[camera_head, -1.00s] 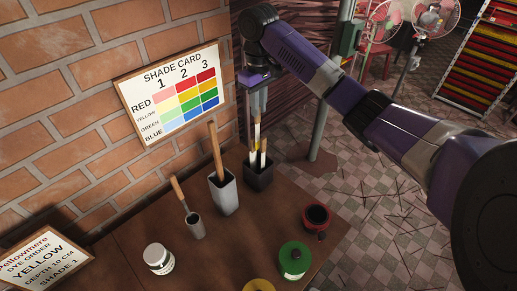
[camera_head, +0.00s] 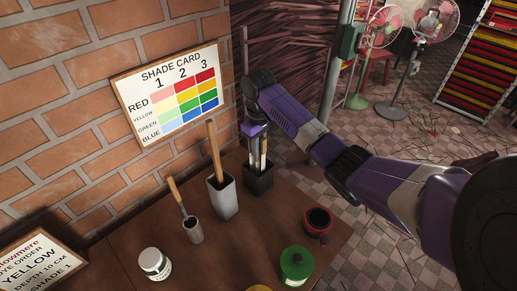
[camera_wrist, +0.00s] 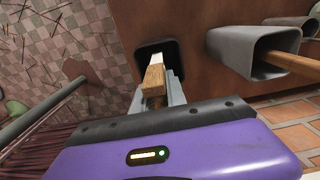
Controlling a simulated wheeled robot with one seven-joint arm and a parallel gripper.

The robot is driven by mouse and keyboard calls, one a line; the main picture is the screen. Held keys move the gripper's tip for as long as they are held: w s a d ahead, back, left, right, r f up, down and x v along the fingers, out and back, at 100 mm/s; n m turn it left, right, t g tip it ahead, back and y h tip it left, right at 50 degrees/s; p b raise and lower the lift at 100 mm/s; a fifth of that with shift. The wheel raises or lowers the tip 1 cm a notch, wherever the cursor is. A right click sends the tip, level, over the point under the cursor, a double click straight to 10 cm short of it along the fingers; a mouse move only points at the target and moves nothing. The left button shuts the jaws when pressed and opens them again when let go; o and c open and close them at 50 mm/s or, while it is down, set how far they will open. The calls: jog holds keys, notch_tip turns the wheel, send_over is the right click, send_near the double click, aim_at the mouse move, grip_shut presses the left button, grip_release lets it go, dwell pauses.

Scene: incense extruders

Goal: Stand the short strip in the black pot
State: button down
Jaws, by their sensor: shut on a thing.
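The black pot (camera_head: 258,181) stands on the brown table near the foot of the wall. In the wrist view its dark square mouth (camera_wrist: 174,50) lies just beyond my fingertips. My gripper (camera_head: 256,152) points down right above the pot, shut on a strip (camera_wrist: 154,78) with a wooden end and a white part. The strip's lower end reaches into the pot's mouth; whether it touches the bottom is hidden. Which one is shorter I cannot tell.
A grey pot (camera_head: 224,196) with a wooden-handled tool stands close left of the black pot.

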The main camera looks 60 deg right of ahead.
jog(key=shift+f, duration=0.5)
jog(key=c, duration=1.3)
grip_release()
jog(key=shift+c, duration=0.2)
notch_tip(320, 180, up, 12)
jog(key=p, duration=0.1)
jog(key=shift+p, duration=0.35)
